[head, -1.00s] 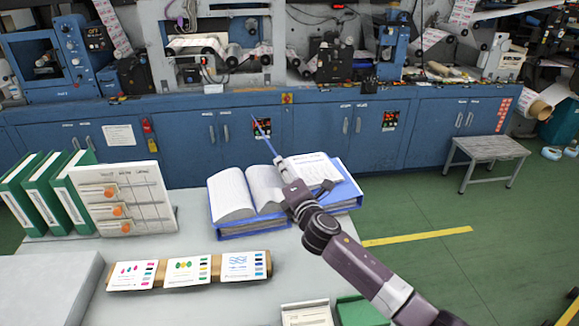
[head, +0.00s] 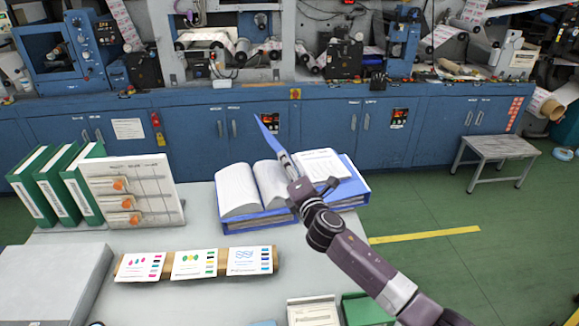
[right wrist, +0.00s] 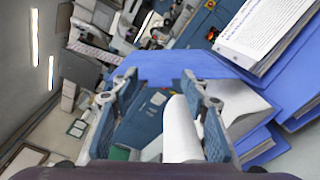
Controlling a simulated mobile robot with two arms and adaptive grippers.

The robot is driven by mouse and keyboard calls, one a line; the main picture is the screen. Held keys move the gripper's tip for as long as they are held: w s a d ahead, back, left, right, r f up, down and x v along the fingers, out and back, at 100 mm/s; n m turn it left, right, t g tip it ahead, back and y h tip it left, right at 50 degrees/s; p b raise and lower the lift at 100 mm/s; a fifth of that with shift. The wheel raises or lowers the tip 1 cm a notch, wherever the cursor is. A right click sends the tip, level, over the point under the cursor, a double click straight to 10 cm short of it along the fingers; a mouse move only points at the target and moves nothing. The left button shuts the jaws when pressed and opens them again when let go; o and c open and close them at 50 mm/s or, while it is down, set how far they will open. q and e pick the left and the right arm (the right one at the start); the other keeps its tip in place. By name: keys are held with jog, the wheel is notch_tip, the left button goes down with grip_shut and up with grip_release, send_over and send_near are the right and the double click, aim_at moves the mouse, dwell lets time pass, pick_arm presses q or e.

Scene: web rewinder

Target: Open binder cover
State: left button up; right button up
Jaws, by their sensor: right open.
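A blue binder (head: 262,222) lies on the light table with white pages (head: 238,190) fanned in it. A blue panel, apparently its cover (head: 266,138), stands tilted up beyond the pages at my right gripper (head: 288,164). In the right wrist view, the cover (right wrist: 180,67) crosses just beyond the fingertips of my right gripper (right wrist: 160,80). The fingers are apart, and white pages (right wrist: 182,130) show between them. I cannot tell whether the fingertips touch the cover. My arm hides part of the binder in the head view. My left gripper is not in view.
Green binders (head: 75,185) and a card board (head: 135,192) stand at the table's left. A wooden strip with cards (head: 195,264) lies in front. A grey box (head: 50,285) is at front left. Blue machine cabinets (head: 300,140) stand behind; a stool (head: 495,150) is at right.

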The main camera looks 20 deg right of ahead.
jog(key=shift+s, duration=0.15)
jog(key=s, duration=1.1)
jog(key=shift+s+a, duration=0.25)
jog(key=shift+s, duration=0.1)
